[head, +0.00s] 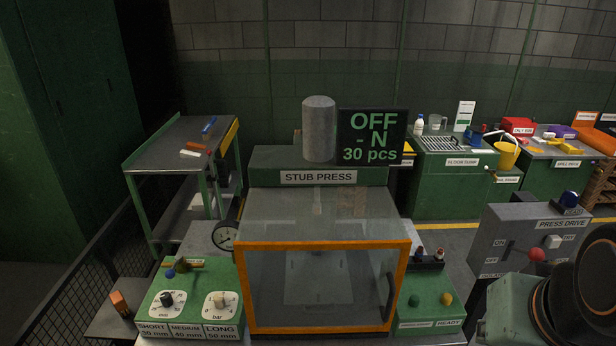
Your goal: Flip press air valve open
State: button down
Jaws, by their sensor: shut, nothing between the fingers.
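The stub press (318,178) stands in the middle, with a clear guard in an orange frame (322,243) that looks closed. On the green panel at its left is a small brass valve (184,264) with a blue-tipped handle (171,274) pointing toward the front left. I take this to be the press air valve; its label is too small to read. The round gauge (225,236) stands just right of it. My gripper is not in view; dark rounded parts at the lower right look like my arm.
Below the valve are two dials, mm (167,300) and bar (220,303). The press drive box (535,245) with a red-knobbed lever stands at the right. The display (371,137) reads OFF, - N, 30 pcs. A rack (183,140) stands behind left; a mesh fence (85,270) runs along the left.

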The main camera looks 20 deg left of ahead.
aim_at(169, 275)
jog(key=u, duration=2)
jog(key=i+z, duration=0.25)
jog(key=i, duration=0.4)
jog(key=k, duration=0.3)
jog(key=i, duration=0.45)
